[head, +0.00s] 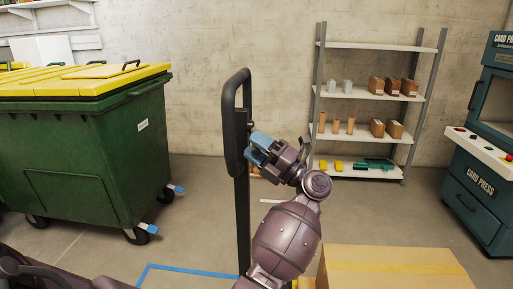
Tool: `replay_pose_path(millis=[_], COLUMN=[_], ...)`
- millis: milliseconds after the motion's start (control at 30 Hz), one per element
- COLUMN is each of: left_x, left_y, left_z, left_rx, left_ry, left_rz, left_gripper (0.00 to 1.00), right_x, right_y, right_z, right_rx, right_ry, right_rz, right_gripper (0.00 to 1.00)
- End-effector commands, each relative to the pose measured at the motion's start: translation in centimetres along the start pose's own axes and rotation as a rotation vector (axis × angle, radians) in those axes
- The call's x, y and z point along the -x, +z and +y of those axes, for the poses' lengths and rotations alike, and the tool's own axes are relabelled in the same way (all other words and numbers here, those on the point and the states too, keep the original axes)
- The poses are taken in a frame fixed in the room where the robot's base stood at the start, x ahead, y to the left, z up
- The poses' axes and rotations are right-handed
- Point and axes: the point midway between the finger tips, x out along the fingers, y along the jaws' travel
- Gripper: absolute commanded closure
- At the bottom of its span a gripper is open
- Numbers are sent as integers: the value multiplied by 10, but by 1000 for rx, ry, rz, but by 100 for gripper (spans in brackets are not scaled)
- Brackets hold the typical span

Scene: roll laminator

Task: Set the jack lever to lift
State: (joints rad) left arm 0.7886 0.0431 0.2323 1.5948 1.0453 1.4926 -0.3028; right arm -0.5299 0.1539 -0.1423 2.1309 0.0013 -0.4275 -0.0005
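The jack's handle (229,125) is a tall black loop on a black upright post (243,225) in the middle of the head view. I cannot make out a separate jack lever; the gripper covers part of the loop's right side. My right gripper does not show.
A green bin (85,150) with a yellow lid stands at the left. A cardboard box (395,268) is at the bottom right. A shelf rack (378,95) and a teal card press (480,185) stand behind at the right. Blue tape (190,270) marks the floor.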

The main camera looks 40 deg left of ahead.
Motion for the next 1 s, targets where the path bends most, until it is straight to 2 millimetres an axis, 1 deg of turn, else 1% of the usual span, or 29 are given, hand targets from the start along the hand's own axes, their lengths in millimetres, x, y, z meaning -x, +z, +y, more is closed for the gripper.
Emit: replay_pose_path(millis=[167, 267, 367, 700, 833, 1000], left_x=[1, 8, 21, 82, 97, 107], left_y=[0, 0, 0, 0, 0, 0], left_z=[0, -1, -2, -2, -2, 0], left_rx=[-1, -2, -4, -4, -3, -1], left_ry=[0, -1, -3, -2, -1, 0], left_rz=[-1, -2, -4, -4, -3, 0], left_gripper=[53, 53, 53, 53, 53, 53], right_x=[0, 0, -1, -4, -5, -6], right_y=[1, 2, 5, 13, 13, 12], right_z=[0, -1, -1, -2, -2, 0], right_rx=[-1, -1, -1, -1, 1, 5], right_ry=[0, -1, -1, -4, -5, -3], right_rz=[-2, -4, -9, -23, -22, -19], right_gripper=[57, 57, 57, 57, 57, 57])
